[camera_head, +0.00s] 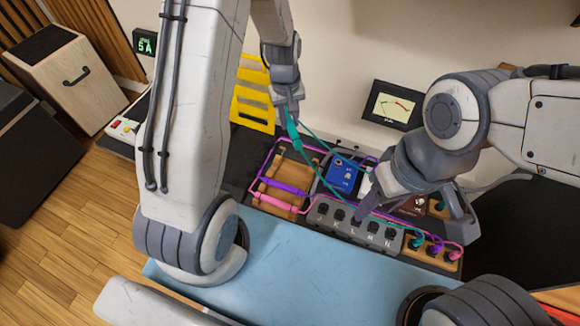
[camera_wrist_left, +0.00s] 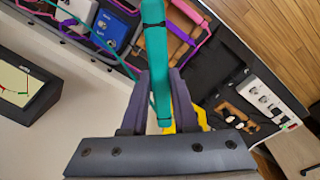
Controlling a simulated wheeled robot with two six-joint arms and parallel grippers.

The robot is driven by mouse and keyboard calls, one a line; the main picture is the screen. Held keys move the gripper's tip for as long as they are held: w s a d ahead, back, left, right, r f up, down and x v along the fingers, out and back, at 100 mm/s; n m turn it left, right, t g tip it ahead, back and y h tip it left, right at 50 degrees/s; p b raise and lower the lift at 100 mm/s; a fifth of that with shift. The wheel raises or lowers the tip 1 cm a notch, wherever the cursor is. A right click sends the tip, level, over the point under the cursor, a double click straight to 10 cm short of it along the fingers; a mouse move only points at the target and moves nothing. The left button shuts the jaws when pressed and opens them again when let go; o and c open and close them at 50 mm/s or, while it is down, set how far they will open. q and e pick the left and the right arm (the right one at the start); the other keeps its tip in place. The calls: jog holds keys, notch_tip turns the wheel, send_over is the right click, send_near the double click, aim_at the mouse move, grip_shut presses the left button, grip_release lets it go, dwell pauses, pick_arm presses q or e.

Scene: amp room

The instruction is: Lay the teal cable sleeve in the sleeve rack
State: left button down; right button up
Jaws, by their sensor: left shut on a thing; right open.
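My left gripper (camera_head: 288,112) is shut on the teal cable sleeve (camera_head: 294,137) and holds it steeply tilted above the back of the sleeve rack. In the left wrist view the sleeve (camera_wrist_left: 157,65) runs between the two fingers (camera_wrist_left: 160,115). Thin teal cable trails from it. The wooden sleeve rack (camera_head: 268,172) lies below; a purple sleeve (camera_head: 285,187) and a pink sleeve (camera_head: 275,202) lie across its nearer part. The rack also shows in the left wrist view (camera_wrist_left: 183,22), partly hidden by the teal sleeve.
Right of the rack are a blue pedal (camera_head: 342,175) and the grey lettered box (camera_head: 352,229). A wooden block (camera_head: 437,255) holds teal, purple and pink plugs. A yellow slotted stand (camera_head: 252,100) and a meter (camera_head: 393,105) are behind. The light blue surface (camera_head: 300,262) in front is clear.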

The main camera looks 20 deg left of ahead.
pick_arm(q)
jog(key=shift+w+a+f+n+t+y+b, duration=0.2)
jog(key=shift+w+f+n+b, duration=1)
jog(key=shift+f+b, duration=3.05)
jog(key=shift+w+a+f+n+t+b, duration=0.2)
jog(key=shift+f+n+b, duration=2.3)
jog(key=shift+f, duration=3.2)
jog(key=shift+w+a+f+n+t+y+b, duration=0.2)
jog(key=shift+w+f+n+b, duration=0.8)
jog(key=shift+f+b, duration=3.4)
jog(key=shift+n, duration=0.3)
jog(key=shift+s+f, duration=0.2)
jog(key=shift+f, duration=1.05)
jog(key=shift+s+f, duration=0.15)
jog(key=shift+f, duration=1.05)
jog(key=c, duration=0.6)
grip_release()
